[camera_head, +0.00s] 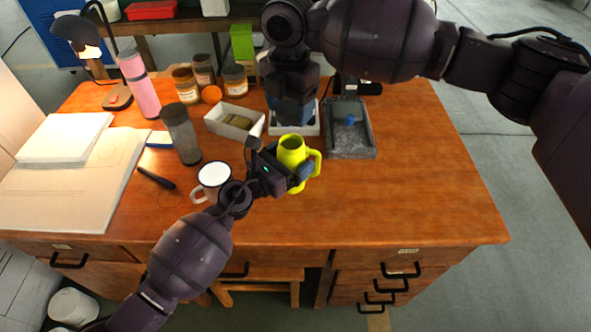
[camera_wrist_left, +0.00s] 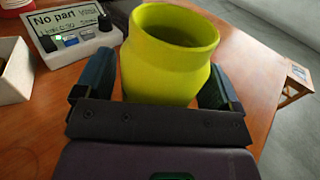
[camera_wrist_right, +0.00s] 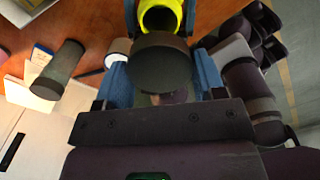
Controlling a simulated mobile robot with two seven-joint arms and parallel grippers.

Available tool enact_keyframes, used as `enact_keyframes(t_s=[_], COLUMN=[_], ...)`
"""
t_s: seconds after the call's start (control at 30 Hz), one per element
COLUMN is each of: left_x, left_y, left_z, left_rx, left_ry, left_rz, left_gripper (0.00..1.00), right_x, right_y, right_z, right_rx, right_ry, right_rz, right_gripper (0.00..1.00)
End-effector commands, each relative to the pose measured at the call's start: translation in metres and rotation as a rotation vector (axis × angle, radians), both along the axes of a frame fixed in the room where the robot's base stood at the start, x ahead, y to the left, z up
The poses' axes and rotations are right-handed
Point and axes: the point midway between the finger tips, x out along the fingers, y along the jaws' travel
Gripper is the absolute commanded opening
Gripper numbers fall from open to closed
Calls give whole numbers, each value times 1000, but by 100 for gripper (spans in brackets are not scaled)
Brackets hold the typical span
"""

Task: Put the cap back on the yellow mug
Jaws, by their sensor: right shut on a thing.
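The yellow mug (camera_head: 292,148) stands upright near the middle of the desk, its open mouth up and its handle to the right. My left gripper (camera_head: 283,172) has its fingers on both sides of the mug, closed against its body; the left wrist view shows the mug (camera_wrist_left: 172,60) between them. My right gripper (camera_head: 293,112) is above and behind the mug, pointing down. In the right wrist view it is shut on a dark round cap (camera_wrist_right: 160,65), with the mug's mouth (camera_wrist_right: 160,17) just beyond it. In the head view I cannot make the cap out.
A white enamel mug (camera_head: 213,175) and a grey-green tumbler (camera_head: 181,135) stand left of the yellow mug. A white box (camera_head: 222,117) and a grey tray (camera_head: 366,146) lie behind it. A display reading "No part" (camera_wrist_left: 70,32) is close by. The desk's right side (camera_head: 430,195) is clear.

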Motion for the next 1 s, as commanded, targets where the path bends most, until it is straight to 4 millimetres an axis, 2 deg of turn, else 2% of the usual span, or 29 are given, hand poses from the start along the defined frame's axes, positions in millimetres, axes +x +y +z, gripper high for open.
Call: enact_keyframes(t_s=[0.03,0.07,0.4,0.57,0.9,1.0], left_x=[0,0,0,0,0,0], left_y=[0,0,0,0,0,0], left_z=[0,0,0,0,0,0], left_rx=[0,0,0,0,0,0], left_ry=[0,0,0,0,0,0], left_rz=[0,0,0,0,0,0], left_gripper=[81,76,25,25,25,25], right_x=[0,0,0,0,0,0], right_y=[0,0,0,0,0,0], right_z=[0,0,0,-5,-44,-50], right_rx=[0,0,0,0,0,0], right_ry=[0,0,0,1,2,2], right_rz=[0,0,0,0,-1,0], right_gripper=[41,41,41,41,41,41])
